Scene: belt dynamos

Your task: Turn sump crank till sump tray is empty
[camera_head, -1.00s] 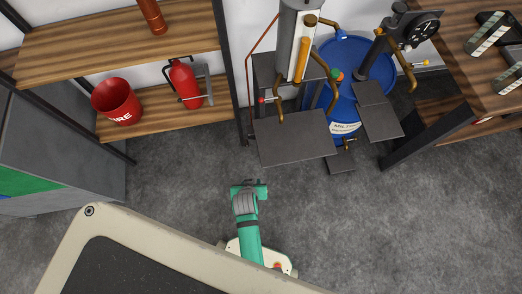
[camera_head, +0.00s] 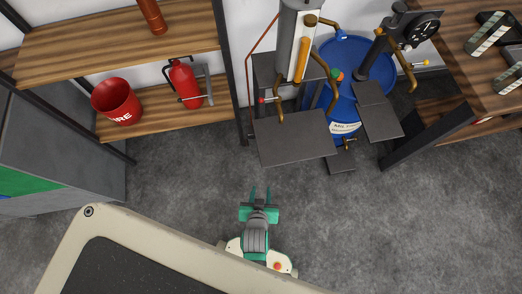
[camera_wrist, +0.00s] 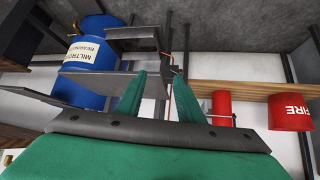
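My gripper (camera_head: 261,194) is open and empty over the bare floor, in front of the apparatus. In the wrist view its two green fingers (camera_wrist: 160,76) stand apart with nothing between them. The apparatus has a wide grey plate (camera_head: 293,138), a stepped grey plate (camera_head: 378,108) and a small low grey plate (camera_head: 341,164). A blue drum (camera_head: 345,95) with a white label stands behind them; it also shows in the wrist view (camera_wrist: 90,65). I cannot tell which part is the sump crank or sump tray, nor see any tray's contents.
A wooden shelf (camera_head: 130,45) at left holds a red fire bucket (camera_head: 117,102) and a fire extinguisher (camera_head: 186,84). A wooden bench (camera_head: 470,85) stands at right. Brass pipes and a dial (camera_head: 421,30) rise over the drum. The grey floor (camera_head: 370,220) is clear in front.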

